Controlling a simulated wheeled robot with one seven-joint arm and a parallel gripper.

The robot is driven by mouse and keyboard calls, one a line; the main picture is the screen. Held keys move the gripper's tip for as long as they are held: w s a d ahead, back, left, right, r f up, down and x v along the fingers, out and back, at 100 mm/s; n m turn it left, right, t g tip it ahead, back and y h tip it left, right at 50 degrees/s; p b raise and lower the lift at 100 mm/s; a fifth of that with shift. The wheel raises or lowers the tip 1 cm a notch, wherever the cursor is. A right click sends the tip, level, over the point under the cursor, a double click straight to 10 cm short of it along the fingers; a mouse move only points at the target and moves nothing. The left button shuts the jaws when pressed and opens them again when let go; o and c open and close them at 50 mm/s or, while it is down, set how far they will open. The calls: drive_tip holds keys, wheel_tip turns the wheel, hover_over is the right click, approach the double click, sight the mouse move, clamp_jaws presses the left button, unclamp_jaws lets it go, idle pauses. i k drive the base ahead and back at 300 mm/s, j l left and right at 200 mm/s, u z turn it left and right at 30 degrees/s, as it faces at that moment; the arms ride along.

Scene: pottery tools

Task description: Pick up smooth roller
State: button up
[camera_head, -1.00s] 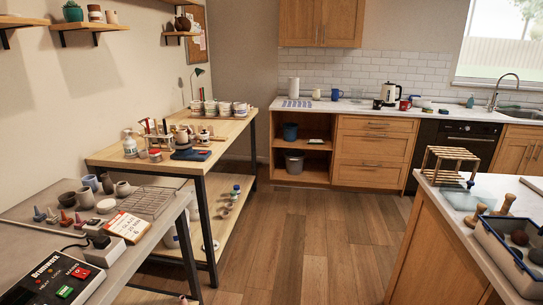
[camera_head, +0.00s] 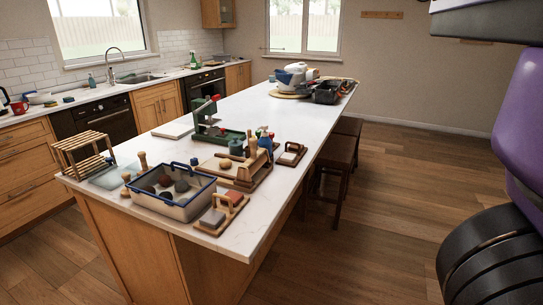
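The white-topped island (camera_head: 300,110) carries the pottery tools. A wooden rack-like board (camera_head: 240,180) near its middle holds several wooden pieces, some of them roller-like. Short wooden handled tools (camera_head: 143,160) stand beside a blue-rimmed tray. I cannot tell for sure which piece is the smooth roller at this size. My gripper is not in view; only purple and black parts of my own body show at the right edge.
The blue-rimmed tray (camera_head: 172,204) holds dark lumps at the near end. A wooden slatted rack (camera_head: 84,156) stands at the left corner. A green tool (camera_head: 207,118) stands farther back. Dark stools (camera_head: 333,160) line the right side. Floor to the right is open.

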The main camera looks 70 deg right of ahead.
sight(243, 171)
drive_tip(key=z, duration=1.3)
